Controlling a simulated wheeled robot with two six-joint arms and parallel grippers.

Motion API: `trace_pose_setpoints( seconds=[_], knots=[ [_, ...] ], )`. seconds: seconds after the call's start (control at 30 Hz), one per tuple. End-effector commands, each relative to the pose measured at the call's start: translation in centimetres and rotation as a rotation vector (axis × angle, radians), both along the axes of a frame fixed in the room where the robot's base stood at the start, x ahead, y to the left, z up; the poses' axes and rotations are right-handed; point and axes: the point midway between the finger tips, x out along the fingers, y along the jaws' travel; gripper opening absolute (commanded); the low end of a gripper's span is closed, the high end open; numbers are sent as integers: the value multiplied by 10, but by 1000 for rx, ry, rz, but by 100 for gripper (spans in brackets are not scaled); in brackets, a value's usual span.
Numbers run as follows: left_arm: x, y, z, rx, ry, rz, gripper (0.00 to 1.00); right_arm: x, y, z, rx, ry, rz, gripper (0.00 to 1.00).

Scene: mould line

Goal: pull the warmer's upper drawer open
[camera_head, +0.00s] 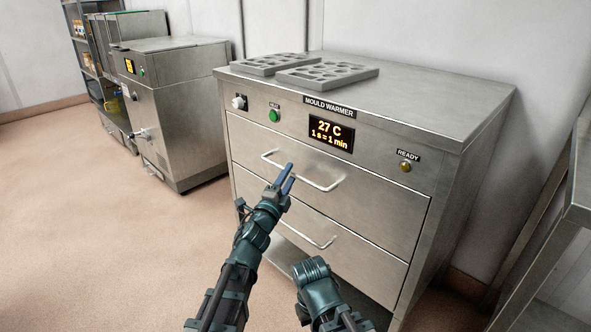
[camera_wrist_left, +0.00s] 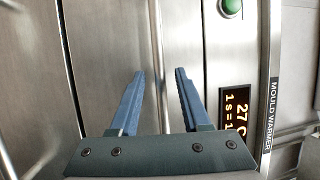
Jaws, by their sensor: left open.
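The mould warmer (camera_head: 440,165) is a steel cabinet with two drawers, one above the other. Its upper drawer (camera_head: 375,195) looks shut, with its front flush in the cabinet. The upper drawer's bar handle (camera_head: 318,186) is partly hidden behind my left gripper (camera_head: 286,178). The left gripper is open. In the left wrist view, the bar handle (camera_wrist_left: 157,50) runs between the two blue fingers (camera_wrist_left: 160,74); I cannot tell whether they touch it. My right arm shows low in the head view, but its gripper does not show.
The lower drawer has its own handle (camera_head: 322,243). Above the drawers are a green button (camera_head: 274,116), a display (camera_head: 331,133) reading 27 C and a ready lamp (camera_head: 405,166). Grey moulds (camera_head: 327,74) lie on top. A steel table (camera_head: 580,190) stands close on the right. Floor is free left.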

Motion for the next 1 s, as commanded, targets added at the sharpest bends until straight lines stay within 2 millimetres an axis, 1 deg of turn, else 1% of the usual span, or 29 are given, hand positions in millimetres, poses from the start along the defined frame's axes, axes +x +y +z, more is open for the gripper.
trace_pose_setpoints(
  seconds=[0.03,0.1,0.4,0.47,0.5,0.67,0.7,1.0],
  knots=[
    [8,-1,2,0,0,0,47,0,0,2,0,0,0,0],
    [12,-1,3,0,0,0,47,0,0,3,0,0,1,0],
    [14,-1,3,0,0,-1,47,0,0,3,0,0,1,0],
    [14,-1,3,0,0,-1,38,0,0,3,0,0,1,0],
    [14,-1,3,0,0,-1,31,0,0,3,0,0,1,0],
    [13,-1,3,0,0,-1,2,0,0,3,0,0,1,0],
    [13,-1,3,0,0,-1,0,0,0,3,0,0,1,0],
    [13,-2,3,1,1,-1,0,0,0,3,0,0,1,0]
  ],
)
